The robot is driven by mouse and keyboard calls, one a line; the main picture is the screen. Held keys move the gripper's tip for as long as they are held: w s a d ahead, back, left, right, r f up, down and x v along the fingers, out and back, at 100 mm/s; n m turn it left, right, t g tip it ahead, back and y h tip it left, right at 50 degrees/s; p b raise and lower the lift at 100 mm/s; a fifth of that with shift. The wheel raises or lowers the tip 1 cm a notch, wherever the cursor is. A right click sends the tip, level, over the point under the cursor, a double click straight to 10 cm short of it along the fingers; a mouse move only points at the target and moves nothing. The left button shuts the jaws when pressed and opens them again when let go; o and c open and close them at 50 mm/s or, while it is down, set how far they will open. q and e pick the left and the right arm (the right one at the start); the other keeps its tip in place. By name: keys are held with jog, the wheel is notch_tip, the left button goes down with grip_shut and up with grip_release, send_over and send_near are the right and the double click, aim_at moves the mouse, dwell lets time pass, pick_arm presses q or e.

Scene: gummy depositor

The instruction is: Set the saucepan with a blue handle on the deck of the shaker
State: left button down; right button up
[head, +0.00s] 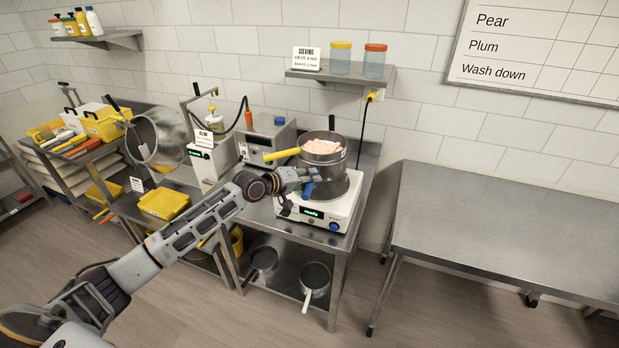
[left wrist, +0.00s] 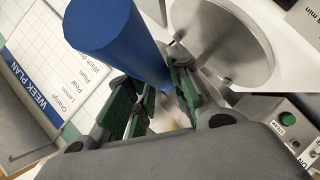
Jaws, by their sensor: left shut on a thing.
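My left gripper (head: 298,182) is at the front left of a white machine (head: 318,213) with a lit "ready" display and a blue knob. It is shut on the blue handle (head: 308,189), which shows large and close in the left wrist view (left wrist: 115,35) between the green finger pads (left wrist: 160,95). A dark steel pan body (head: 335,186) is beside the handle, low over the machine; whether it touches the machine's top I cannot tell. A pan with pinkish contents (head: 322,147) and a yellow handle (head: 284,155) shows just above and behind. My right gripper is out of view.
A grey control box (head: 268,143) and a white machine with a card (head: 208,162) stand left on the same bench. Two pans (head: 314,280) lie on the lower shelf. An empty steel table (head: 500,225) stands right. A wall shelf (head: 340,76) holds two jars.

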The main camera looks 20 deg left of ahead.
pick_arm(q)
jog(key=shift+f+b, duration=1.35)
jog(key=shift+f, duration=1.55)
jog(key=c, duration=1.3)
grip_release()
jog(key=shift+o, duration=0.6)
